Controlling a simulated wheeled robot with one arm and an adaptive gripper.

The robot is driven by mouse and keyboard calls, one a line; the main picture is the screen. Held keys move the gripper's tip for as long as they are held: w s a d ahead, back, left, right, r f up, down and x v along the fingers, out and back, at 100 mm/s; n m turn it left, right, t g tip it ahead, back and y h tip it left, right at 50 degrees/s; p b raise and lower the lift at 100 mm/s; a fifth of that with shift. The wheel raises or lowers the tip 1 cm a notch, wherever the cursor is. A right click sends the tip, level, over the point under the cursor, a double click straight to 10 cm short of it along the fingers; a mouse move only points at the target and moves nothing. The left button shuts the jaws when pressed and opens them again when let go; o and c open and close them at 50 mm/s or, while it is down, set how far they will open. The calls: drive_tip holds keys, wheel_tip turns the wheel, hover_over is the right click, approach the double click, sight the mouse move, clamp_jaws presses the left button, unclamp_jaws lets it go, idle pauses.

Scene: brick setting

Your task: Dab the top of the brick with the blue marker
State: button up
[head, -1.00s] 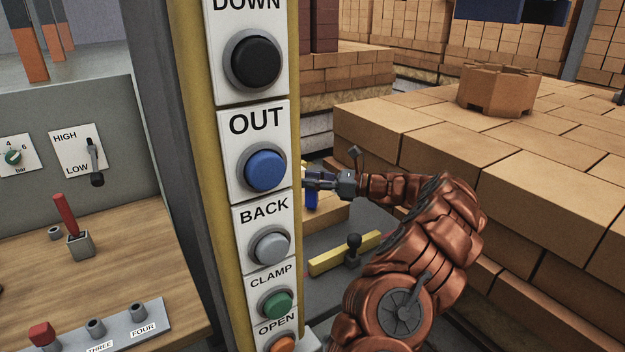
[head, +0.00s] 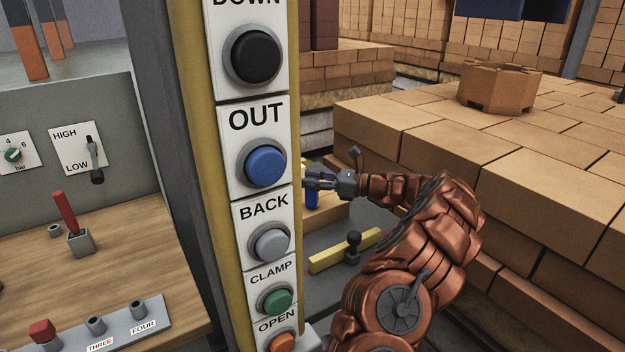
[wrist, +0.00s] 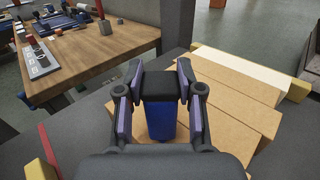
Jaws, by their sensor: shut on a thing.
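My gripper (wrist: 160,86) is shut on the blue marker (wrist: 161,122), whose black end sits between the finger pads in the wrist view. In the head view my gripper (head: 322,182) is partly behind the button post, and a sliver of the blue marker (head: 312,201) hangs below it. Tan bricks (wrist: 232,115) lie side by side under and to the right of the marker in the wrist view. A tan brick also shows in the head view (head: 333,213). The marker's lower end is hidden or unclear, so I cannot tell whether it touches a brick.
The button post (head: 206,190) stands close in front, left of my gripper. A pale strip (wrist: 242,68) lies along the bricks' far side. A wooden bench (wrist: 100,52) stands at left. A large brick stack (head: 470,140) fills the right. A yellow bar (head: 340,252) lies below.

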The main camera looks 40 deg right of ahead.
idle(0.4)
drive_tip(key=shift+r+p, duration=2.9)
drive_tip(key=shift+r, duration=0.65)
